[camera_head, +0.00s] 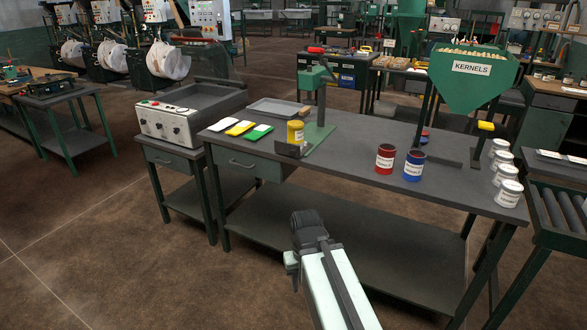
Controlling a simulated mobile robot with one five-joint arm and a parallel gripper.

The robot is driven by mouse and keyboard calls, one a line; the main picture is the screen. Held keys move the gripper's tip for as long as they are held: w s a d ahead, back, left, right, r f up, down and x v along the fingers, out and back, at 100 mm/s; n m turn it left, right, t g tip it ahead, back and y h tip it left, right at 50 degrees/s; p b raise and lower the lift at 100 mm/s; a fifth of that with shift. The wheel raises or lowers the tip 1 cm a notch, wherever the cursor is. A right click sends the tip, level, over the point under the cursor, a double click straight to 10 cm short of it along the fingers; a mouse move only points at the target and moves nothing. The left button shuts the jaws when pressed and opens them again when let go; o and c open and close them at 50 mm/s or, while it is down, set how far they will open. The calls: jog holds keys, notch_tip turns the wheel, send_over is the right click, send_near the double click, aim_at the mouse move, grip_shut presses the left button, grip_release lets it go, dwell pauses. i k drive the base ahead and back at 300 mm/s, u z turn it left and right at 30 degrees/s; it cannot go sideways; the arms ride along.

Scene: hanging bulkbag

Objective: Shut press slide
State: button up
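A green bench press (320,95) stands on the grey workbench (345,150), left of its middle, with a green base plate (318,138). A yellow can (295,132) stands beside the press column at its left. A dark low block (288,150) sits in front of the can near the bench's front edge; I cannot tell whether it is the press slide or how far it is out. My gripper (308,222) is dark, in front of the bench and below its top, apart from the press. Its fingers are not clear, so I cannot tell whether it is open.
Red (385,158) and blue (414,165) cans stand right of the press. Coloured cards (240,127) and a tray (275,108) lie left. The floor at front left is clear.

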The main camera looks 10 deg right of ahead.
aim_at(292, 145)
jog(key=u, duration=0.85)
jog(key=i, duration=0.1)
jog(key=u, duration=1.95)
jog(key=k, duration=1.55)
jog(key=z, duration=0.65)
jog(key=i, duration=1.65)
jog(key=z, duration=0.05)
